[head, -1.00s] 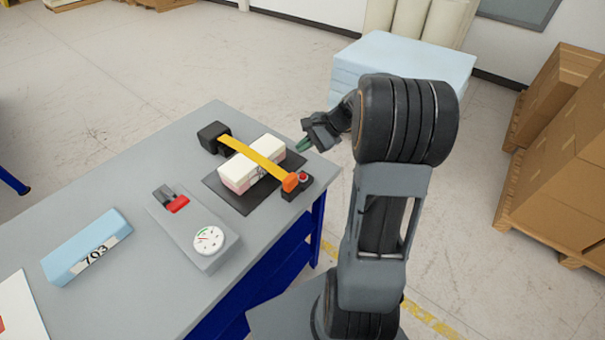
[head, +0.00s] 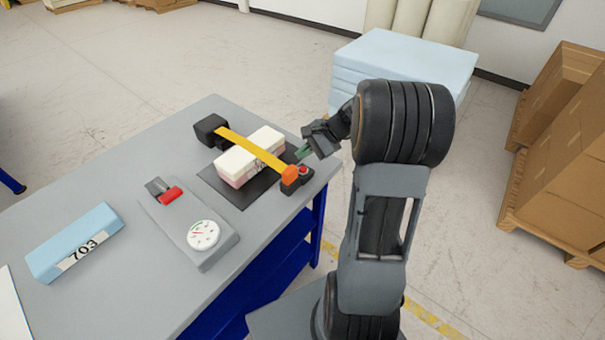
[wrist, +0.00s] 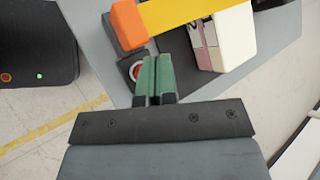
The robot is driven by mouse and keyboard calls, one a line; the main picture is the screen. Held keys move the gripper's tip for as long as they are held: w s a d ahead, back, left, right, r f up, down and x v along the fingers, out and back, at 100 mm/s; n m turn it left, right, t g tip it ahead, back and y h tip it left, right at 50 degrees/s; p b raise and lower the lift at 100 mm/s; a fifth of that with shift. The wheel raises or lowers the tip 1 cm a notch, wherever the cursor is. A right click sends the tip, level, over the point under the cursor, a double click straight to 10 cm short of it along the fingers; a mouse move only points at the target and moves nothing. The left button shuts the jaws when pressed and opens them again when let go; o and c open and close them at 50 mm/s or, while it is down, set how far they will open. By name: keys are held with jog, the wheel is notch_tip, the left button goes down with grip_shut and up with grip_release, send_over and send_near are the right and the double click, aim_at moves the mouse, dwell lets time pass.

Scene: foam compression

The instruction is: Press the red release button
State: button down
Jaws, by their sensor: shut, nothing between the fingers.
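The red release button (head: 303,171) sits on a small black box (head: 297,184) at the table's right edge, beside the orange end (head: 289,173) of a yellow strap. In the wrist view the red button (wrist: 135,71) shows just left of my fingertips, partly hidden by them. My gripper (head: 302,152) is shut and empty, with its green fingers above and just behind the button in the head view. The green fingers lie side by side in the wrist view (wrist: 155,62). I cannot tell whether they touch the box.
The yellow strap (head: 240,145) crosses a white and pink foam block (head: 234,166) on a dark mat (head: 238,197). A grey gauge unit (head: 209,255) with a red lever and a blue block marked 703 (head: 75,242) lie on the table (head: 130,300).

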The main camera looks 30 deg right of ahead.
aim_at(304, 170)
jog(key=shift+f+b, duration=0.75)
jog(key=shift+f, duration=0.7)
jog(key=shift+f, duration=0.1)
dwell(0.9)
jog(key=shift+f+b, duration=0.3)
jog(key=shift+f+b, duration=0.35)
jog(key=shift+f, duration=0.15)
dwell(0.7)
jog(key=shift+r, duration=0.1)
jog(key=shift+r+p, duration=0.75)
jog(key=shift+r, duration=0.1)
jog(key=shift+r, duration=0.1)
notch_tip(304, 170, up, 5)
jog(key=p, duration=0.4)
